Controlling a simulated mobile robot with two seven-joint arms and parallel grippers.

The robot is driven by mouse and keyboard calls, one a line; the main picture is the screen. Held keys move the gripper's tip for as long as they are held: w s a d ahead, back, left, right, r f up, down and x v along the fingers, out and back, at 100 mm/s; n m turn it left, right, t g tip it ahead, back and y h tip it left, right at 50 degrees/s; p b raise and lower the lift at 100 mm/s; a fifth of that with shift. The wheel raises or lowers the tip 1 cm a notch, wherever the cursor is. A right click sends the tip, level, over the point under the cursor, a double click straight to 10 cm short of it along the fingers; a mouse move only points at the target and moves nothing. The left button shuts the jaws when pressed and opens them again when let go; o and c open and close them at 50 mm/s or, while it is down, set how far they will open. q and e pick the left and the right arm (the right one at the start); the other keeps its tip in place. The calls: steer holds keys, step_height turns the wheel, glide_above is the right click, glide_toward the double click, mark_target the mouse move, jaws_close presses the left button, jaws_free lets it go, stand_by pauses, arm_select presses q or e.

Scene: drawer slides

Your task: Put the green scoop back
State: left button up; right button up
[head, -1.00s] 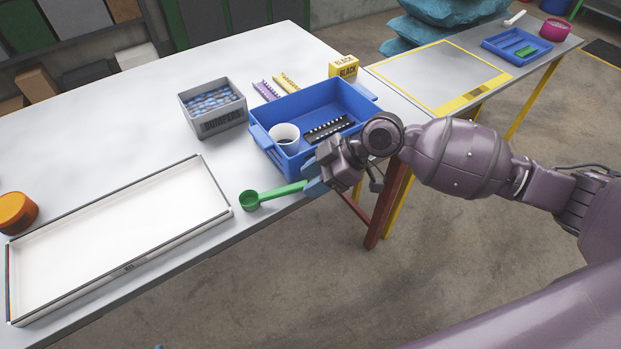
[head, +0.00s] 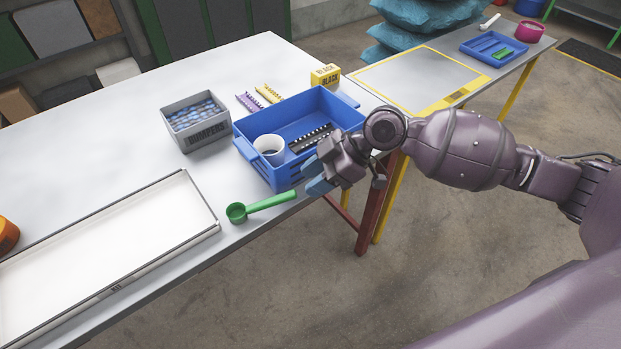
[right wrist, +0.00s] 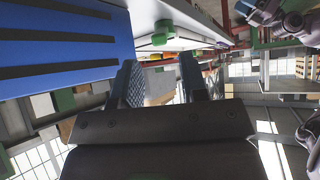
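The green scoop (head: 262,206) lies on the grey-white table near its front edge, cup to the left and handle pointing right. My right gripper (head: 318,187) is just beyond the handle's end, in front of the blue bin, with a small gap between them in the head view. In the right wrist view the gripper (right wrist: 163,80) has its two fingers apart with nothing between them. The green scoop (right wrist: 163,33) shows beyond the fingertips there. My left gripper is not in view.
The blue bin (head: 243,150) holds a white cup (head: 268,149) and a black strip. A grey bumpers box (head: 196,121), a yellow box (head: 325,76) and a shallow white tray (head: 110,240) share the table. A side table holds a blue tray (head: 478,46) and pink tub (head: 529,32).

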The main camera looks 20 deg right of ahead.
steer(key=shift+v, duration=1.3)
steer(key=s+f+m+t+h+p, duration=0.1)
steer(key=s+f+m+t, duration=0.5)
steer(key=f, duration=0.5)
steer(key=s+d+f+m+t+h, duration=0.1)
steer(key=s+d+f+m+h, duration=0.2)
steer(key=s, duration=0.4)
steer(key=s+d+f+m+t+h, duration=0.2)
steer(key=s+d+f+m+h, duration=0.2)
steer(key=s+d, duration=0.3)
steer(key=shift+f+m+h+p, duration=0.4)
steer(key=shift+m+h, duration=0.3)
steer(key=shift+m, duration=0.2)
